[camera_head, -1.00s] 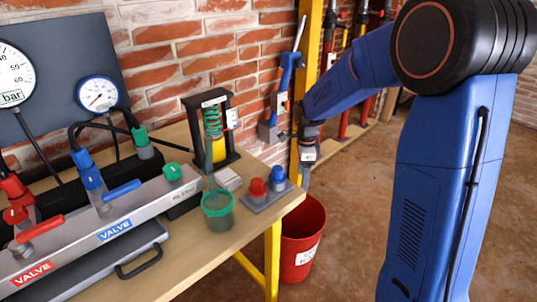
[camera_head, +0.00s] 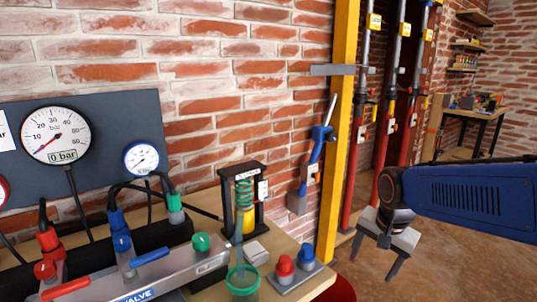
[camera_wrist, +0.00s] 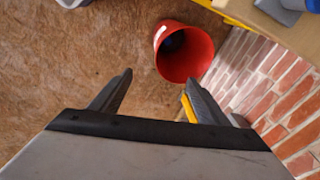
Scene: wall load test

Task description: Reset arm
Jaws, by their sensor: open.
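My gripper (camera_head: 376,262) is at the right of the head view, fingers pointing down, with my blue arm link reaching in from the right edge. It is open and empty. In the wrist view the two dark fingers (camera_wrist: 157,80) stand well apart, with floor between them and nothing held. It is clear of the workbench and to the right of the yellow post (camera_head: 341,140).
A red bucket (camera_wrist: 198,62) stands on the floor beyond the fingers in the wrist view. The bench (camera_head: 319,286) holds valves, gauges, a spring stand (camera_head: 243,200) and red and blue buttons. A blue lever (camera_head: 316,158) is on the brick wall. Open floor lies right.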

